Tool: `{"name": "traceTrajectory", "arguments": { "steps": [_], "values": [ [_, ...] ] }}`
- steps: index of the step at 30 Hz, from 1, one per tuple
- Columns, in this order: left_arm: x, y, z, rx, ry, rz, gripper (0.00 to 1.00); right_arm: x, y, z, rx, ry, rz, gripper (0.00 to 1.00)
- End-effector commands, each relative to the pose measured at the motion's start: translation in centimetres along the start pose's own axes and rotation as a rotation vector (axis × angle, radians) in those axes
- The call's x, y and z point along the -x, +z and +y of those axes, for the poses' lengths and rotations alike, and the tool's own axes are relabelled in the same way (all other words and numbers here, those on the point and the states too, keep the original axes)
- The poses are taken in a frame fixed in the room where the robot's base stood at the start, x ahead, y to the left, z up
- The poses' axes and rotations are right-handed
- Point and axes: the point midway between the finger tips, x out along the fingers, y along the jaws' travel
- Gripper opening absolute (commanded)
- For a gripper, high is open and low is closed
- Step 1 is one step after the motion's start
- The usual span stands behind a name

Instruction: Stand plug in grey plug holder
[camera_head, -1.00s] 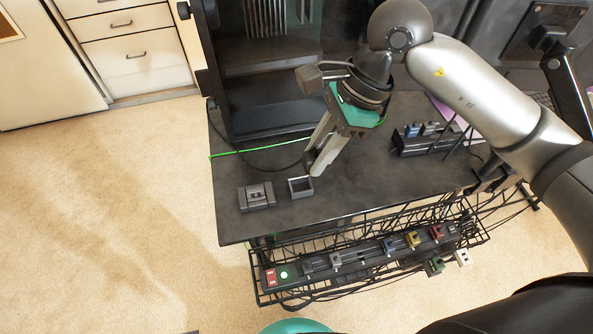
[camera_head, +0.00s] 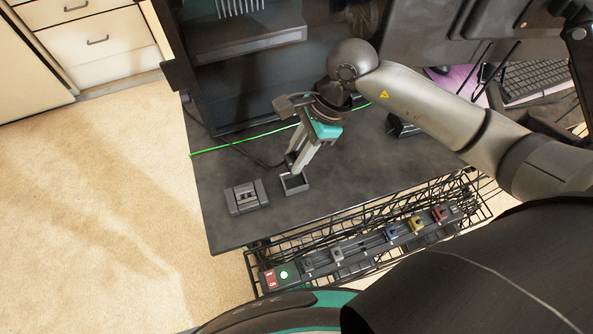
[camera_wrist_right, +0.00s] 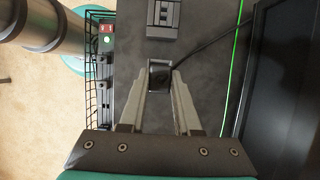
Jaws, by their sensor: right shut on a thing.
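The grey plug holder (camera_head: 296,190) is a small square open-topped box near the front edge of the dark desktop. In the right wrist view its rim (camera_wrist_right: 151,63) shows between my fingertips. My right gripper (camera_head: 292,167) points down at the holder, its fingertips at or just above the rim. It is shut on the plug, a small dark piece (camera_wrist_right: 160,74) mostly hidden by the fingers and holder. A black cable (camera_wrist_right: 205,42) runs off from it. I cannot tell how deep the plug sits or whether it touches the bottom. My left gripper is not in view.
A dark grey block (camera_head: 247,197) lies left of the holder. A power strip (camera_head: 345,255) with coloured plugs sits in a wire basket (camera_head: 375,225) below the front edge. A green cable (camera_head: 235,147) crosses behind. A black computer case (camera_head: 250,85) stands at the back.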

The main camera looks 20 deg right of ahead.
Motion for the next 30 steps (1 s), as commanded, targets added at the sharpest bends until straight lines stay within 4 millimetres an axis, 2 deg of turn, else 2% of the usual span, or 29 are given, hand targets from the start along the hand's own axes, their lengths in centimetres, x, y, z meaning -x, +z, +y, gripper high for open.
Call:
{"name": "traceTrajectory", "arguments": {
  "steps": [1,3,7,16,30],
  "values": [
    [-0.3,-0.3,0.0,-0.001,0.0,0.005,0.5,-1.0,-0.3,0.0,0.0,0.001,-0.001,0.0],
    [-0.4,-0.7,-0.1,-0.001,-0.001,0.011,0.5,-1.7,-0.6,0.0,-0.001,0.001,-0.002,0.0],
    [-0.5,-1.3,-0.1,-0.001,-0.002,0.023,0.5,-2.3,-0.9,-0.1,0.001,-0.001,0.0,0.0],
    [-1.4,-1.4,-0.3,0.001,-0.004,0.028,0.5,-6.0,-2.4,0.0,-0.001,0.0,-0.001,0.0],
    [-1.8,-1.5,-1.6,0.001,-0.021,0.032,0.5,-6.5,-2.7,-0.1,0.002,-0.002,0.0,0.0]
  ]
}}
